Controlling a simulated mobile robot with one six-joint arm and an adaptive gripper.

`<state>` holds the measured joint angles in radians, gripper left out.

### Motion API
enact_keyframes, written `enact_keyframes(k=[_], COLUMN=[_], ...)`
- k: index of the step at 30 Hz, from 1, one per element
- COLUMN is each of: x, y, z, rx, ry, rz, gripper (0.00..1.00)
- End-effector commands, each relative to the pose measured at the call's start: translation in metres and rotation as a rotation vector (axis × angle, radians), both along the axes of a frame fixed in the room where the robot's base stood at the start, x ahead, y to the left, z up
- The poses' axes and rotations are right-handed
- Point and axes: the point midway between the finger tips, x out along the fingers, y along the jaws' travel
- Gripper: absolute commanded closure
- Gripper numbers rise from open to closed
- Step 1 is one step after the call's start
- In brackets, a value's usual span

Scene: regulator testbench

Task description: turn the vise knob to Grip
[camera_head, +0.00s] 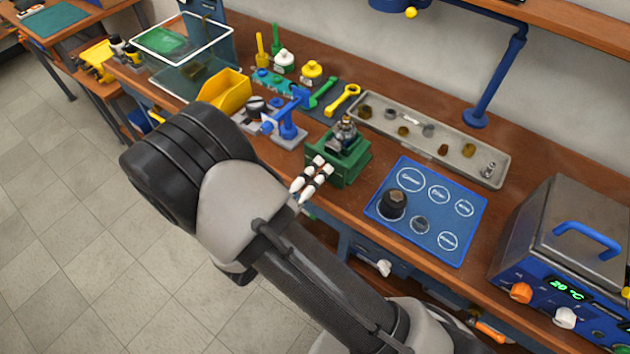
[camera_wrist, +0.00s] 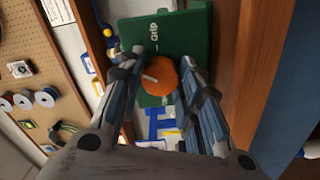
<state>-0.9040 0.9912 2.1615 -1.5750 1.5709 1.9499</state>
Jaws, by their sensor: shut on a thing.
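The green vise (camera_head: 350,168) stands at the front edge of the bench in the head view, with a metal part clamped in its top. In the wrist view its green front face (camera_wrist: 190,30) carries the word "Grip" above a round orange knob (camera_wrist: 162,76). The knob's white pointer line lies toward the left of the picture, not at the "Grip" word. My gripper (camera_head: 312,180) is at the vise's front, shut on the knob, with fingers on both sides of it in the wrist view. The knob is hidden in the head view.
A blue mat (camera_head: 440,225) with a dark part lies right of the vise. A grey tray (camera_head: 400,120) of small parts lies behind. A blue stand (camera_head: 290,130) and yellow bin (camera_head: 226,90) are at left. A blue box with a display (camera_head: 565,265) stands at right.

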Motion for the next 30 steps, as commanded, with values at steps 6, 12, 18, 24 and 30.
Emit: enact_keyframes(k=[6, 12, 18, 24, 30], x=[0.0, 0.0, 0.0, 0.0, 0.0], y=[0.0002, 0.0002, 0.0002, 0.0002, 0.0002], z=[-0.0024, -0.0004, 0.0004, 0.0007, 0.0008], rx=[0.164, 0.313, 0.461, 0.596, 0.701], ry=[-0.127, -0.243, -0.359, -0.464, -0.547], rz=[0.0, 0.0, 0.0, 0.0, 0.001], gripper=[0.92, 0.92, 0.92, 0.92, 0.92])
